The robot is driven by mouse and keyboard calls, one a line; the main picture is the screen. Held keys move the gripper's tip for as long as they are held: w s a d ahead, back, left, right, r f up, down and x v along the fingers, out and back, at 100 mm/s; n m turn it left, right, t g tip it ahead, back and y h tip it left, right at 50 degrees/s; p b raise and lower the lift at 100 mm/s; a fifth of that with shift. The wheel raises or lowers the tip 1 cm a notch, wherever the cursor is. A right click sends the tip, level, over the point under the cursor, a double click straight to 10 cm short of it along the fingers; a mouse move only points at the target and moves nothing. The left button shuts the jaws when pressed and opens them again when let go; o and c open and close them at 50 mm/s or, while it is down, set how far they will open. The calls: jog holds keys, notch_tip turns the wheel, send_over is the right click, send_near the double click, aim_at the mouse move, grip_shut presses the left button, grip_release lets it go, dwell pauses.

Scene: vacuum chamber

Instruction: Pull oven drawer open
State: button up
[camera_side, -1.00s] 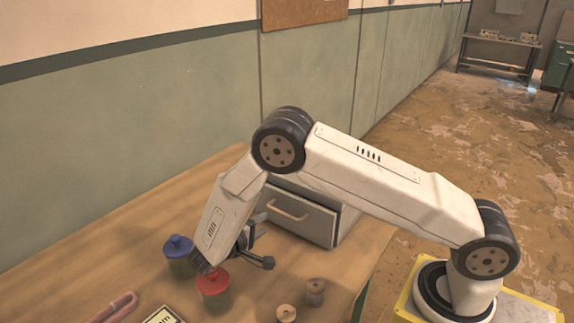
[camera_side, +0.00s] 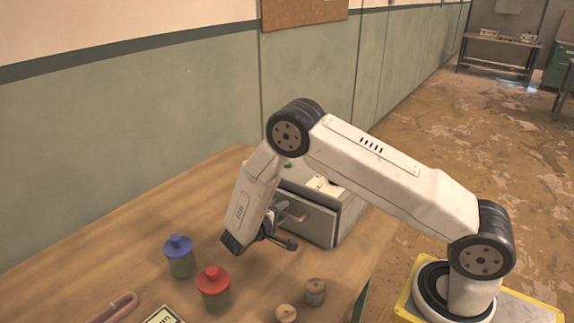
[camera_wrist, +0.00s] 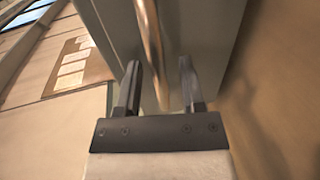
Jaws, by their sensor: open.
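The oven (camera_side: 345,212) is a grey box on the wooden table, against my arm in the side view. Its drawer front (camera_side: 318,222) faces the near left and looks shut. A copper-coloured bar handle (camera_wrist: 150,38) runs along the drawer front (camera_wrist: 185,50) in the wrist view. My gripper (camera_side: 287,226) is at the drawer front in the side view, partly hiding the handle. In the wrist view my gripper (camera_wrist: 160,82) is open, and the handle's end lies between its two fingers. I cannot tell whether either finger touches the handle.
A blue-lidded jar (camera_side: 180,258) and a red-lidded jar (camera_side: 214,288) stand left of my gripper. Two small spools (camera_side: 315,292) stand near the table's front edge. A pinkish tube (camera_side: 115,307) and a labelled card (camera_side: 164,315) lie at the near left. The table's far left is clear.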

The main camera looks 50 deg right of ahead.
grip_shut()
jog(key=shift+a, duration=0.1)
dwell(1.2)
